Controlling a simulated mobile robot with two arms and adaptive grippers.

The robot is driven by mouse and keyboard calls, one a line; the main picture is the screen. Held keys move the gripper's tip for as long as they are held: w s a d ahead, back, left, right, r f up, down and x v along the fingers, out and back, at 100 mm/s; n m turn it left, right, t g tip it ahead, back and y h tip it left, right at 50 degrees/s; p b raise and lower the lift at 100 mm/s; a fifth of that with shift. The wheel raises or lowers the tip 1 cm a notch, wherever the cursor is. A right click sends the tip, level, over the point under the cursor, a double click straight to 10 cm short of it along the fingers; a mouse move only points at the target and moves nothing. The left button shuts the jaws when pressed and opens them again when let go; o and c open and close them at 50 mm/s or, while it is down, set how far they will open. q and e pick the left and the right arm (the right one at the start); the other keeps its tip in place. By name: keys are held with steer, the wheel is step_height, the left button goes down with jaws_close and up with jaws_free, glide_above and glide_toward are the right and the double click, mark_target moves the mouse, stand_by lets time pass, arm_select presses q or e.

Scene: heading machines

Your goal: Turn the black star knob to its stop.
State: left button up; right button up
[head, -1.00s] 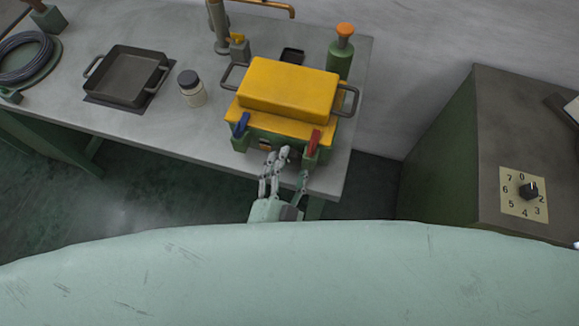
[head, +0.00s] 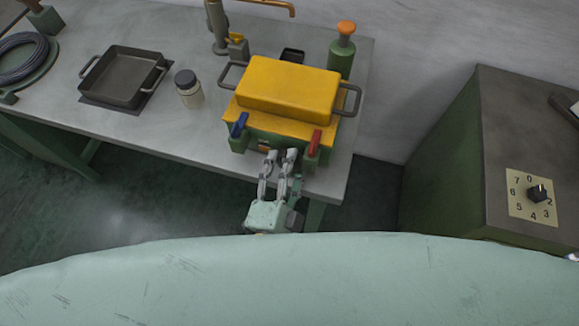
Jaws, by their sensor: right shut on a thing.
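My right gripper (head: 279,157) is at the front face of a green box with a yellow top (head: 289,88), low between a blue lever (head: 239,125) and a red lever (head: 314,143). Its two light fingers reach up to the front face and are shut on a small part there. That part is mostly hidden by the fingers, so I cannot make out the black star knob's shape or angle. My left gripper is not in view.
The box stands at the bench's (head: 200,132) right end. A green bottle with an orange top (head: 342,52), a jar (head: 188,89) and a black pan (head: 122,78) stand nearby. A cabinet with a numbered dial (head: 520,206) and black pointer knob stands right.

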steer(key=shift+d+f, duration=0.1)
steer(key=shift+f, duration=0.05)
steer(key=o, duration=1.1)
steer(key=shift+s, duration=0.1)
steer(key=v, duration=0.8)
steer(key=shift+c, duration=0.2)
